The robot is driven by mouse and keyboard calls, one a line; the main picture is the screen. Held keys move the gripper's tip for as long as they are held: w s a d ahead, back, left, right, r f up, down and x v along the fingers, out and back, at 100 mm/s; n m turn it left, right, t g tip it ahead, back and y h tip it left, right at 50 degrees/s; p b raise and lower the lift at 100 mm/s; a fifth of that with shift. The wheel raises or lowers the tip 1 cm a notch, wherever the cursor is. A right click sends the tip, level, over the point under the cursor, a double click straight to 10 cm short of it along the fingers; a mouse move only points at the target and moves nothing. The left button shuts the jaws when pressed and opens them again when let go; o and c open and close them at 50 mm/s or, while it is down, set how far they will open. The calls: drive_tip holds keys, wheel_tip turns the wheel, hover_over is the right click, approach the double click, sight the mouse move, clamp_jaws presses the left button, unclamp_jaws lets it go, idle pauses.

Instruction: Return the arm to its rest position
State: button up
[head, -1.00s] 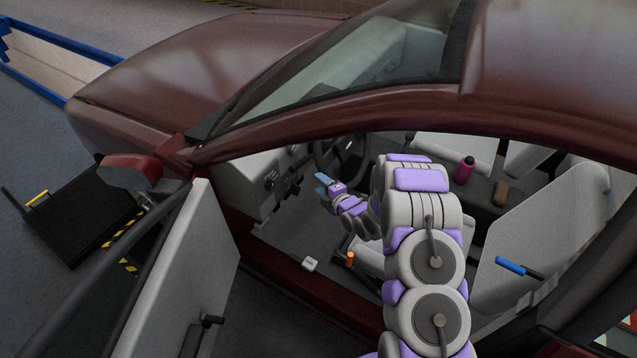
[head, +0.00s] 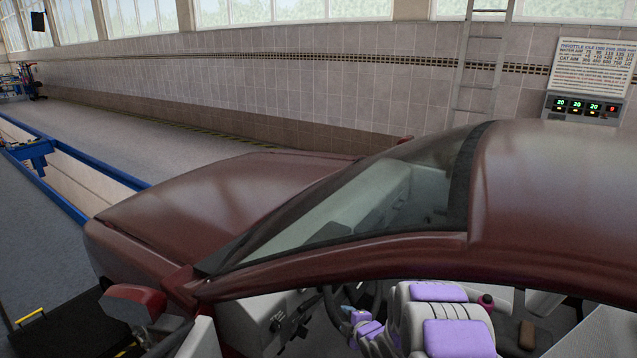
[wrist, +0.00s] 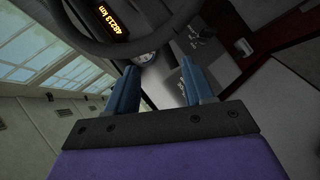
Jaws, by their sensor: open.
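My arm reaches through the open door of a dark red car (head: 190,210) into its cabin. In the wrist view my gripper (wrist: 158,82) is open, its two blue fingers apart with nothing between them. It faces the steering wheel (wrist: 105,45) and the dashboard display (wrist: 110,20). In the head view the gripper (head: 349,312) shows small near the steering wheel (head: 330,305), partly hidden by my arm.
The car roof (head: 560,200) and door frame lie above my arm. The red side mirror (head: 135,302) and open door (head: 195,340) stand at left. A tiled wall (head: 300,85) and ladder (head: 480,60) are behind.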

drive_tip(key=s+d+r+m+g+h, duration=0.3)
drive_tip(key=s+d+r+m, duration=0.15)
drive_tip(key=s+r, duration=0.35)
drive_tip(key=s+d+r+m+g+h, duration=0.2)
drive_tip(key=s+d+r+m, duration=0.3)
drive_tip(key=s, duration=0.4)
drive_tip(key=s+a+r+m+g, duration=0.1)
drive_tip(key=s+r+m+g, duration=0.1)
drive_tip(key=s, duration=0.9)
drive_tip(key=s+a+r+m+g, duration=0.1)
drive_tip(key=s+r+m+g, duration=0.2)
drive_tip(key=s, duration=0.9)
drive_tip(key=s+a+r+m+g, duration=0.2)
drive_tip(key=s+r+m+g, duration=0.1)
drive_tip(key=s, duration=0.9)
drive_tip(key=shift+r+m+y, duration=0.3)
drive_tip(key=shift+r+m, duration=0.55)
